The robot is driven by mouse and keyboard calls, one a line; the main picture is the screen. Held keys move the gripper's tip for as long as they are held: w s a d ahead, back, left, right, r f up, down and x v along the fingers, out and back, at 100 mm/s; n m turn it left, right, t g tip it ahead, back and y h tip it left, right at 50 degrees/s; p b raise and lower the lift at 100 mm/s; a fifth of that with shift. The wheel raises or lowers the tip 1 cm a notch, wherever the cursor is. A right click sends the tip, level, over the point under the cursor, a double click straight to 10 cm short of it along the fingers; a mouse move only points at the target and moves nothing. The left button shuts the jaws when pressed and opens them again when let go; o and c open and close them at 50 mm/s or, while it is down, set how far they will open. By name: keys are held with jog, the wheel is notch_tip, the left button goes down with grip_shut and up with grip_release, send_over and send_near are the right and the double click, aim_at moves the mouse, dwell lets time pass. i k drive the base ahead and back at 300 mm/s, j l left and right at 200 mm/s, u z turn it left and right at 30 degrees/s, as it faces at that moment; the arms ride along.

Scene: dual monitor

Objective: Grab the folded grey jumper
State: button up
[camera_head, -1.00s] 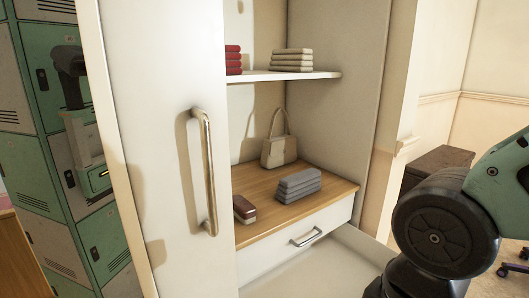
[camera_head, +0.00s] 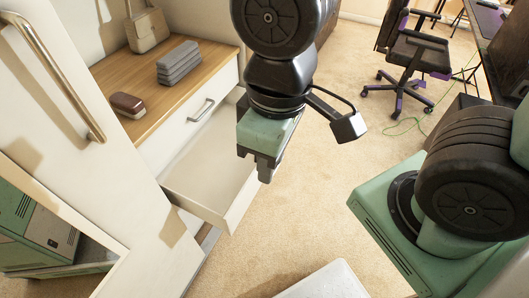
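The folded grey jumper (camera_head: 178,62) lies as a neat grey stack on the wooden shelf (camera_head: 196,30) inside the open wardrobe, at the upper left. My gripper (camera_head: 264,172) hangs from my arm to the right of the jumper, in front of the wardrobe and by the open drawer. It is apart from the jumper. Its fingers are small and seen at an angle, so the gap between them is unclear. I see nothing held in it.
A beige handbag (camera_head: 146,31) and a small brown-red item (camera_head: 127,105) share the shelf. An open drawer (camera_head: 207,180) juts out below. The wardrobe door (camera_head: 75,160) stands open at left. Carpet (camera_head: 290,230) is clear in the middle; an office chair (camera_head: 415,60) stands beyond.

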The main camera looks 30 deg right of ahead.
aim_at(174, 65)
jog(key=i+l+u, duration=0.25)
jog(key=i+u, duration=0.15)
jog(key=i+l+u, duration=0.75)
